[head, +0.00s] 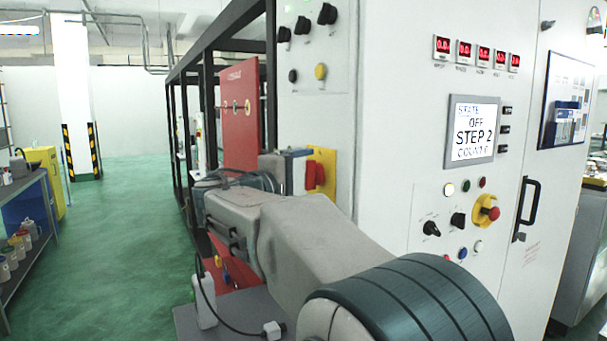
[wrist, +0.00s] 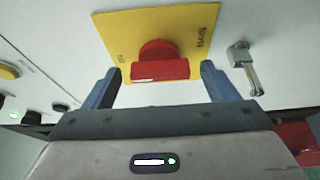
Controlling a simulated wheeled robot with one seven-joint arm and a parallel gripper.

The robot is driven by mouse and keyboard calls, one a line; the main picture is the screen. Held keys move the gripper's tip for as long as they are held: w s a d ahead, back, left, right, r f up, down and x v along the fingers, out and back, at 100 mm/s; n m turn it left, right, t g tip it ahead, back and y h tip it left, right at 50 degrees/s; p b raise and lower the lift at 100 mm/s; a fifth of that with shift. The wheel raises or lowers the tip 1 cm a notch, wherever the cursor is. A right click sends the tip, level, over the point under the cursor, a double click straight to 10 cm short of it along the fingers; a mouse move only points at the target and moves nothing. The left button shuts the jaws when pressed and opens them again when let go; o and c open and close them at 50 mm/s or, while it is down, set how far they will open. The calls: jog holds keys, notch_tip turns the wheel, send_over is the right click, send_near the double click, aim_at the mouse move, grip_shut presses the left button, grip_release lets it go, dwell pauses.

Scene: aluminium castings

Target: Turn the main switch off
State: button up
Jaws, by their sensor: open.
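The main switch is a red rotary handle (wrist: 160,66) on a yellow plate (wrist: 185,27) marked "MAIN" in the wrist view. In the head view the red handle (head: 315,175) and yellow plate (head: 327,163) show on the cabinet's side, just right of my gripper. My gripper (wrist: 160,80) is open, with one blue-grey finger on each side of the red handle. There are visible gaps between the fingers and the handle. In the head view my gripper (head: 297,155) is seen from the side and its far finger is hidden.
A metal latch (wrist: 245,68) sticks out right of the plate. The cabinet front has a screen (head: 474,131) reading "OFF STEP 2", a red emergency button (head: 490,212) and a black door handle (head: 529,203). A red panel (head: 240,115) stands behind my arm. Green floor (head: 120,230) is open at left.

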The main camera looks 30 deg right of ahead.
jog(key=shift+w+d, duration=0.15)
jog(key=shift+d, duration=0.2)
jog(key=c, duration=1)
